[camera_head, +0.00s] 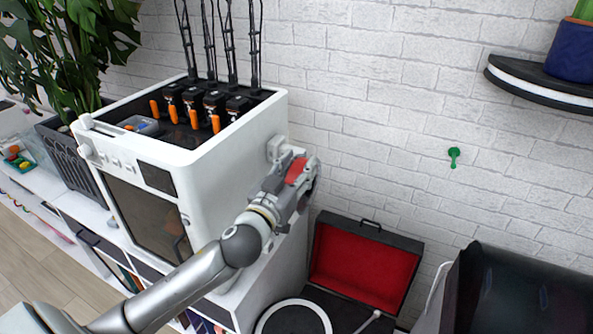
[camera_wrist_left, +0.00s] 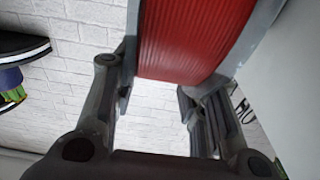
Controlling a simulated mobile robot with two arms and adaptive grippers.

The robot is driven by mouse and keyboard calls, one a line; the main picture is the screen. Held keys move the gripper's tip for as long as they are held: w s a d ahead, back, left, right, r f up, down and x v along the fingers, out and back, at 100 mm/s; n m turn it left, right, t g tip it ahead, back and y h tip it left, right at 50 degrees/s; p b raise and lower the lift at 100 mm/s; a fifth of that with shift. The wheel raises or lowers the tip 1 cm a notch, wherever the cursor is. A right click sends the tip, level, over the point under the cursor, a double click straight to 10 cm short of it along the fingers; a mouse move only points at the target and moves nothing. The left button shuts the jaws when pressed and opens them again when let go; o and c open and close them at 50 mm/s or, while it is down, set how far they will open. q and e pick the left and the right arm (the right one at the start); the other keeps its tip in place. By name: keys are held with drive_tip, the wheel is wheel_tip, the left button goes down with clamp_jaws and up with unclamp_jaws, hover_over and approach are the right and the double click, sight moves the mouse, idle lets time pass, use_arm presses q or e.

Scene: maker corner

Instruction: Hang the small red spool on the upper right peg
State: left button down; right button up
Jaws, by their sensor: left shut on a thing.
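The small red spool (camera_head: 296,170) is held in my left gripper (camera_head: 300,178), beside the right side of the white machine. In the left wrist view the spool (camera_wrist_left: 192,38) fills the upper middle, with red ribbed windings between grey rims. My left gripper's fingers (camera_wrist_left: 158,95) are shut on it, one at each side. A pale fitting (camera_head: 277,148) sticks out from the machine's side, just left of the spool; I cannot tell if it is a peg. A green peg-like hook (camera_head: 453,156) is on the brick wall to the right, well apart from the spool. My right gripper is not in view.
The white machine (camera_head: 230,160) stands close left of my gripper, with orange-handled parts on top. An open black case (camera_head: 365,262) with red lining lies below. A dark shelf (camera_head: 535,88) with a potted plant (camera_head: 575,50) is at upper right. The wall between is bare.

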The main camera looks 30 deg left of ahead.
use_arm(q)
drive_tip(key=shift+w+a+f, duration=0.1)
drive_tip(key=shift+w, duration=1.55)
drive_tip(key=shift+w+a+f, duration=0.1)
drive_tip(key=shift+w, duration=1.55)
drive_tip(key=w+a+b, duration=0.2)
drive_tip(key=w+a, duration=0.3)
drive_tip(key=a, duration=0.3)
drive_tip(key=shift+f, duration=0.45)
drive_tip(key=shift+w+d, duration=0.1)
drive_tip(key=c, duration=0.8)
unclamp_jaws()
drive_tip(key=shift+f, duration=0.15)
